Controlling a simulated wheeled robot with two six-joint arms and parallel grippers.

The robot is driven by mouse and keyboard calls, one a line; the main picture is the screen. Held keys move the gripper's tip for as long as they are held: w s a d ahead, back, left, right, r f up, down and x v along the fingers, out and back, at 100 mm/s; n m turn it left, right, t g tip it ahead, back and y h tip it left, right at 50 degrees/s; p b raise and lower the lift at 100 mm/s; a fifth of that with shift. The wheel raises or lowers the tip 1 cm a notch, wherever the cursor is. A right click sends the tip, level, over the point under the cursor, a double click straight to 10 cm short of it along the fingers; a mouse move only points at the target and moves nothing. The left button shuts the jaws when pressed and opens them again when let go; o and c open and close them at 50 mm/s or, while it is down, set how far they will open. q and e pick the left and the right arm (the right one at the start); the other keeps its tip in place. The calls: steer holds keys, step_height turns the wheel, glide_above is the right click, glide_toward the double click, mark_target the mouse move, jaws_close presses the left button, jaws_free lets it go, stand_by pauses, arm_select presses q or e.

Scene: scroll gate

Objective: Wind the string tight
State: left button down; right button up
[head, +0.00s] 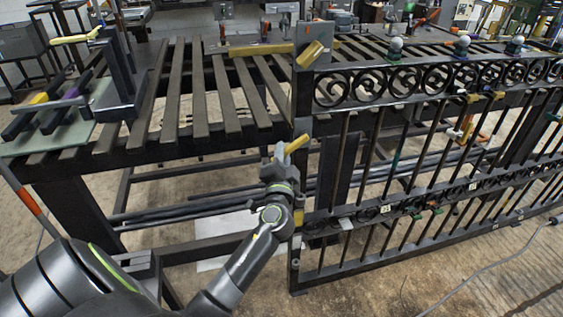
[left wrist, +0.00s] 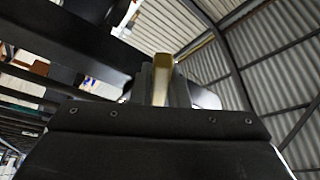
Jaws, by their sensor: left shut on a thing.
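My left gripper (head: 283,155) is raised beside the left post of a black scroll gate (head: 420,85). It is shut on a small yellow, brass-coloured bar (head: 297,143), which sticks up out of the jaws at a tilt. The bar also shows in the left wrist view (left wrist: 162,80), upright between the fingers (left wrist: 160,88). I cannot make out whether the bar touches the gate post. A similar yellow block (head: 310,54) sits on the top of the gate post. I cannot make out a string. My right gripper is not in view.
A slatted black table (head: 200,90) stands behind and left of the gate. A yellow bar (head: 262,50) lies across its far part. A clamp-like stand (head: 118,75) is on its left end. A grey cable (head: 490,270) lies on the floor at right.

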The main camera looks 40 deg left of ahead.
arm_select(q)
steer(key=shift+f, duration=0.2)
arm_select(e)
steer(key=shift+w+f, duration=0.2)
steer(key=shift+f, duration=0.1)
arm_select(q)
steer(key=c, duration=1.4)
jaws_free()
steer(key=shift+r, duration=0.1)
